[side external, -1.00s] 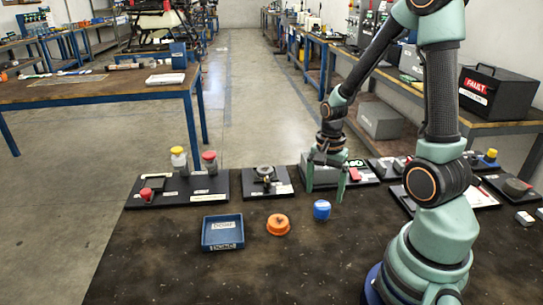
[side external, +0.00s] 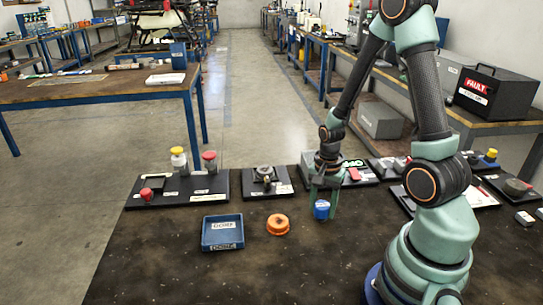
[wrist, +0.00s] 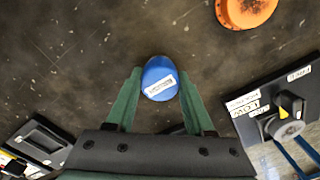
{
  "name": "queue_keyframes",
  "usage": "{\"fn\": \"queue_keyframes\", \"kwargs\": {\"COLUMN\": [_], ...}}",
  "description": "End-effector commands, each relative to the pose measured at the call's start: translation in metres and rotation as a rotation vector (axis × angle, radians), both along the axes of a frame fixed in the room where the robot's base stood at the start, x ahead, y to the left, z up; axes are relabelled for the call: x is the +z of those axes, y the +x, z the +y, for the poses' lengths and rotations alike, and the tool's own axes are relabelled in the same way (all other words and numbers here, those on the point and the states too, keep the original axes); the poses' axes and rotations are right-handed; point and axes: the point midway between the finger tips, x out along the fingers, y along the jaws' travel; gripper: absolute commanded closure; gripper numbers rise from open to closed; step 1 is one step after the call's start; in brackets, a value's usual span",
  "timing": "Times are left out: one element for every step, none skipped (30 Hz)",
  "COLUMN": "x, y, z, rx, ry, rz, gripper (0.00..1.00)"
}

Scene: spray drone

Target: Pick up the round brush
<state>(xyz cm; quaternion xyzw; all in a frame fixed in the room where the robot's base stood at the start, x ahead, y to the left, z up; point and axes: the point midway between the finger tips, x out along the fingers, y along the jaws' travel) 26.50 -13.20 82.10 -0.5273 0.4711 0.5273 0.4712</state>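No bristles show on anything, so I cannot tell which thing is the round brush. A small round blue piece (side external: 321,210) with a white label stands on the dark bench; it also shows in the wrist view (wrist: 160,79), its label too small to read. My gripper (side external: 324,208) is open and pointing down, with green fingers on either side of the blue piece.
A blue tray (side external: 222,247) sits left of the orange piece. Dark labelled boards with knobs line the bench's back edge, including one (side external: 267,190) behind the orange piece. The front of the bench (side external: 250,280) is clear.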

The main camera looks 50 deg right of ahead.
Motion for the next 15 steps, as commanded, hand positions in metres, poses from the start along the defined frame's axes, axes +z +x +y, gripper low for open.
{"fn": "queue_keyframes", "kwargs": {"x": [0.000, 0.000, 0.000, 0.000, 0.000, 0.000, 0.000, 0.001, 0.001, 0.002, 0.003, 0.005, 0.006, 0.008, 0.011], "y": [0.000, 0.000, 0.000, 0.000, 0.000, 0.000, 0.000, 0.000, 0.000, 0.000, 0.001, 0.001, 0.001, 0.001, 0.001], "z": [0.000, 0.000, 0.000, 0.000, 0.000, 0.000, 0.000, 0.000, 0.000, 0.000, 0.000, 0.000, 0.000, 0.000, 0.000], "rx": [0.000, 0.000, 0.000, 0.000, 0.000, 0.000, 0.000, 0.000, 0.000, 0.000, 0.000, 0.000, 0.000, 0.000, 0.000], "ry": [0.000, 0.000, 0.000, 0.000, 0.000, 0.000, 0.000, 0.000, -0.001, -0.001, -0.001, -0.001, -0.001, -0.001, -0.002], "rz": [0.000, 0.000, 0.000, 0.000, 0.000, 0.000, 0.000, -0.001, -0.001, -0.001, -0.001, -0.002, -0.002, -0.002, -0.003], "gripper": [1.00, 1.00, 1.00, 1.00, 1.00, 1.00, 1.00, 1.00, 1.00, 1.00, 1.00, 1.00, 1.00, 1.00, 1.00]}}
